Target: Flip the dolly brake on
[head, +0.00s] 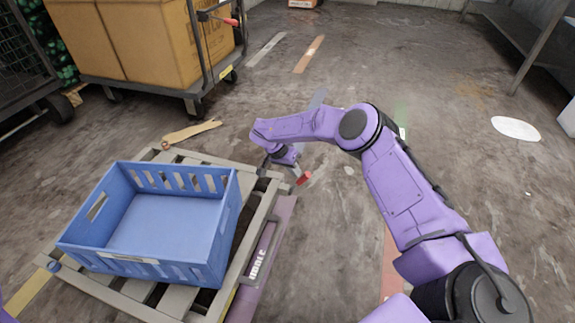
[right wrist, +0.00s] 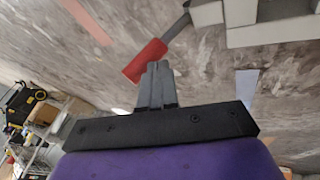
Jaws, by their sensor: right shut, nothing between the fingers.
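The dolly (head: 262,213) is a low, slatted grey deck at the lower left of the head view, with an empty blue crate (head: 165,222) on it. A brake lever with a red grip (head: 303,178) sticks out near the dolly's far right corner. In the right wrist view the red grip (right wrist: 146,60) lies just beyond the fingertips, on a grey stem. My right gripper (head: 296,170) is shut and empty, pointing down beside the red grip. In the right wrist view its fingertips (right wrist: 158,66) overlap the grip's lower end; I cannot tell whether they touch. My left gripper is out of view.
A cart with large cardboard boxes (head: 150,40) stands at the back left, beside a dark mesh cage (head: 25,50). A broken wood piece (head: 190,133) lies behind the dolly. A metal table (head: 530,35) is at the upper right. The floor between is mostly clear.

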